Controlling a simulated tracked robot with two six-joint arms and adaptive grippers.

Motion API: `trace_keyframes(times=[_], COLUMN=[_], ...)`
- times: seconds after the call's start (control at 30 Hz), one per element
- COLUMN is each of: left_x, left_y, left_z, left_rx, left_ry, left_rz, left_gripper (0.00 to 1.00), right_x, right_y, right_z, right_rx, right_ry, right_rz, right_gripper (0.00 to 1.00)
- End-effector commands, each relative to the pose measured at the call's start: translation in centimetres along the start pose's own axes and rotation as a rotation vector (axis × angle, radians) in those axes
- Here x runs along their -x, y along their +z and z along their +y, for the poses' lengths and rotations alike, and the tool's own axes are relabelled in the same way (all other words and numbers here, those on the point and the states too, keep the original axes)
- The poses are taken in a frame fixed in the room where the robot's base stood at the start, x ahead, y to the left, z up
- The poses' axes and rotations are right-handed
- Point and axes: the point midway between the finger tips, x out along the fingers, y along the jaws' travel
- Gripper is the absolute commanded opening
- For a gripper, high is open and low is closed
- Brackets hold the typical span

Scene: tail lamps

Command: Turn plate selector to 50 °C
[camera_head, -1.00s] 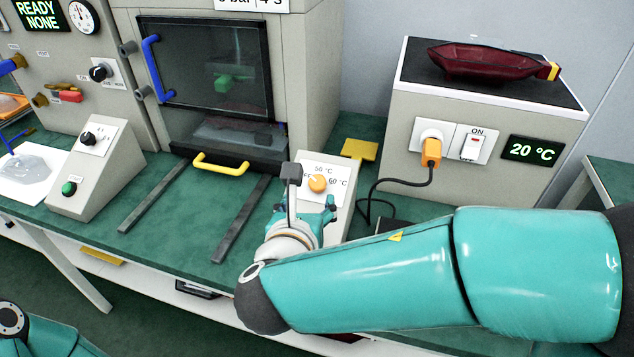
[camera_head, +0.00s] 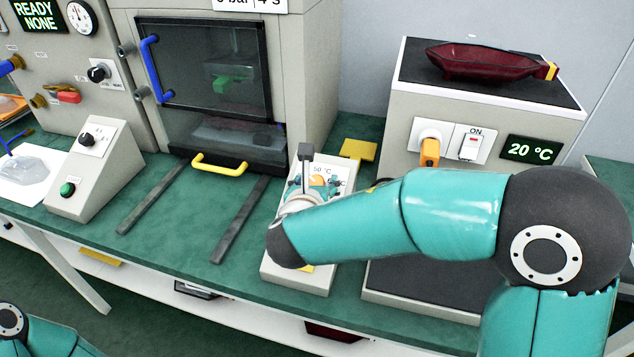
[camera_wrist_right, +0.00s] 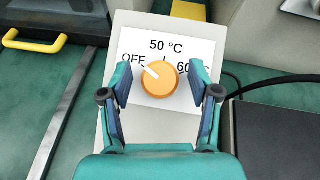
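The plate selector is an orange knob (camera_wrist_right: 158,78) on a pale sloped box (camera_head: 315,278) with a white label. In the right wrist view its white mark points up and left, toward OFF. 50 °C is printed above the knob and 60 °C to its right. My right gripper (camera_wrist_right: 158,92) is open, with one finger on each side of the knob and a gap visible on both sides. In the head view the right gripper (camera_head: 318,185) is over the knob and partly hides it. My left gripper is not in view.
A heating plate unit (camera_head: 485,105) with a red lamp shell (camera_head: 485,60), an orange plug (camera_head: 430,152), an ON switch and a 20 °C display stands at the right. A press with a yellow handle (camera_head: 220,163) and two rails is left of the selector box.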

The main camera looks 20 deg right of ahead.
Motion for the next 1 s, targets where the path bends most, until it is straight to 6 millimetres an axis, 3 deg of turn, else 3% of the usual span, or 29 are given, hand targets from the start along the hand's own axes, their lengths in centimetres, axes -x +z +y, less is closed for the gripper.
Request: trace_keyframes(times=[0.03, 0.3, 0.37, 0.67, 1.0], left_x=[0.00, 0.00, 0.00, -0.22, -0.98], left_y=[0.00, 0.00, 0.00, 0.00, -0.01], left_z=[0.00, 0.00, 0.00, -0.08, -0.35], left_rx=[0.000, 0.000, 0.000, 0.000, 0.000], left_ry=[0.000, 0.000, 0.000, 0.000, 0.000], left_rz=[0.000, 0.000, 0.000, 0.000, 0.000], left_gripper=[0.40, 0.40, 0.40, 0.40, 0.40], right_x=[0.01, 0.04, 0.04, 0.02, 0.01], right_y=[0.00, -0.01, -0.01, -0.08, -0.12], right_z=[0.01, 0.02, 0.02, 0.10, 0.22], right_rx=[0.000, 0.000, 0.000, -0.024, -0.168], right_ry=[0.000, 0.000, 0.000, -0.021, -0.147], right_rz=[0.000, 0.000, 0.000, 0.000, -0.001], right_gripper=[0.54, 0.09, 0.01, 0.01, 0.01])
